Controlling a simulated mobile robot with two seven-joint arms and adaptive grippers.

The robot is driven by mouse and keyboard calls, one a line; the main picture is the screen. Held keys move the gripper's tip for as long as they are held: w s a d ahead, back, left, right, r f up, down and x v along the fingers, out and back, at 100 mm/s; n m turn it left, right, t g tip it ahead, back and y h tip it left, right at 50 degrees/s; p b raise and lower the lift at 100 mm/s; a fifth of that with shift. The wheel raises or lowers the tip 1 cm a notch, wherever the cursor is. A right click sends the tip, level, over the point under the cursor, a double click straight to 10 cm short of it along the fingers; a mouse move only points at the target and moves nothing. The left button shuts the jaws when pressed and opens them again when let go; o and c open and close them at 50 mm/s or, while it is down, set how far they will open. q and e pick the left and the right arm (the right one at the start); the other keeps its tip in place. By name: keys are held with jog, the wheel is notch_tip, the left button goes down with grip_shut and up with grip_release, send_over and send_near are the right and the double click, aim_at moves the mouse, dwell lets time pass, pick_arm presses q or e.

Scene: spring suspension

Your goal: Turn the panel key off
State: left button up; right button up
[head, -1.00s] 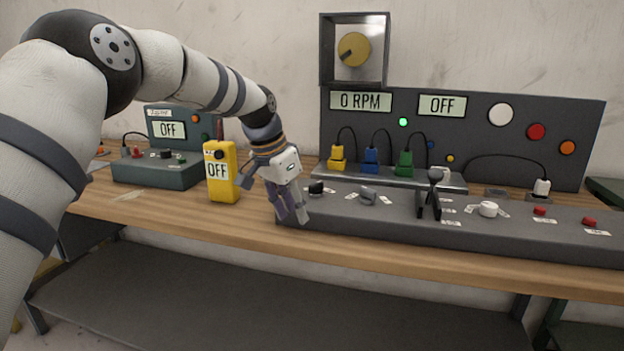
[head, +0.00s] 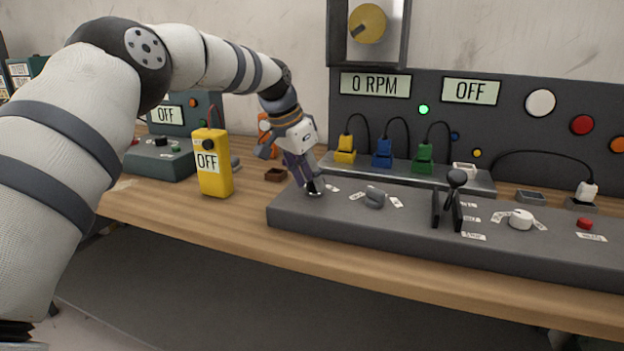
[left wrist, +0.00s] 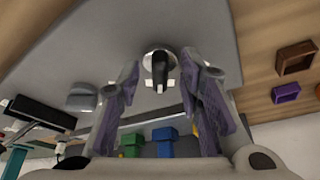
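The panel key (head: 315,186) is a small black key on a round silver base at the left end of the grey control panel (head: 400,240). My left gripper (head: 302,174) points down at it and partly covers it in the head view. In the left wrist view the key (left wrist: 160,68) shows just beyond and between the two spread fingertips (left wrist: 166,85), with a gap to each. The left gripper is open and holds nothing. The upright panel's display (head: 471,91) reads OFF. My right gripper is in neither view.
A grey knob (head: 375,197), a black lever (head: 456,182) and a white knob (head: 520,219) stand right of the key. A yellow meter (head: 214,175) stands to the left. Coloured plugs (head: 383,154) line the shelf behind.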

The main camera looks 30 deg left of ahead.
pick_arm(q)
jog(key=shift+w+f, duration=0.1)
jog(key=shift+f, duration=0.05)
grip_shut()
